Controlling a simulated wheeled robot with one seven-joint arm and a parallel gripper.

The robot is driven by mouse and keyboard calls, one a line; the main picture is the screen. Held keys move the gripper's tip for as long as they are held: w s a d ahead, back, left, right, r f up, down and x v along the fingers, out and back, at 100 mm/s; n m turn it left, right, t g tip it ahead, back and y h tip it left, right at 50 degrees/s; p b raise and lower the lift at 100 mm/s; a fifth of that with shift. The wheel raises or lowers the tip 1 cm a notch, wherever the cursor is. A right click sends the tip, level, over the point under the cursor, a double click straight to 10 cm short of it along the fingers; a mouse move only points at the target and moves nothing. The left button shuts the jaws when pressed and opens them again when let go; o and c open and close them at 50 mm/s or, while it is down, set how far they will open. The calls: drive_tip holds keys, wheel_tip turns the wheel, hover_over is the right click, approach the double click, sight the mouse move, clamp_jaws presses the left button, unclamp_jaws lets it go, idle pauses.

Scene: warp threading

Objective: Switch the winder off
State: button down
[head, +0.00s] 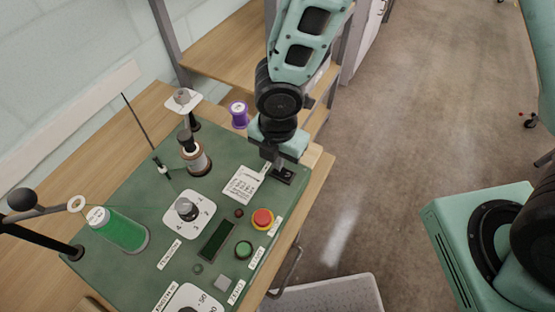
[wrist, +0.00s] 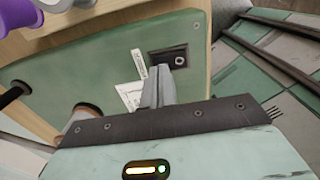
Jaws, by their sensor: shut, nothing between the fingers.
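The winder is a green panel (head: 140,190) on a wooden bench in the head view. At its upper right corner is a black switch plate (head: 284,176). The same plate, with a small round fitting on it, shows in the wrist view (wrist: 180,62). My gripper (head: 274,163) is over this corner, right at the plate. In the wrist view its fingers (wrist: 158,72) are shut and empty, with the tips at the plate's lower left edge. Whether they touch it I cannot tell. The switch's position is too small to read.
The panel also carries a red button (head: 262,218), a green button (head: 243,249), a dial (head: 186,208), a dark display (head: 216,240) and a white label card (head: 242,186). A purple spool (head: 239,115) stands behind.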

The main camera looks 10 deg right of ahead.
drive_tip(key=shift+f, duration=0.7)
drive_tip(key=shift+f, duration=0.15)
drive_tip(key=shift+d, duration=0.1)
drive_tip(key=shift+s+d+r, duration=0.25)
drive_tip(key=shift+s+d, duration=0.2)
drive_tip(key=shift+r, duration=0.1)
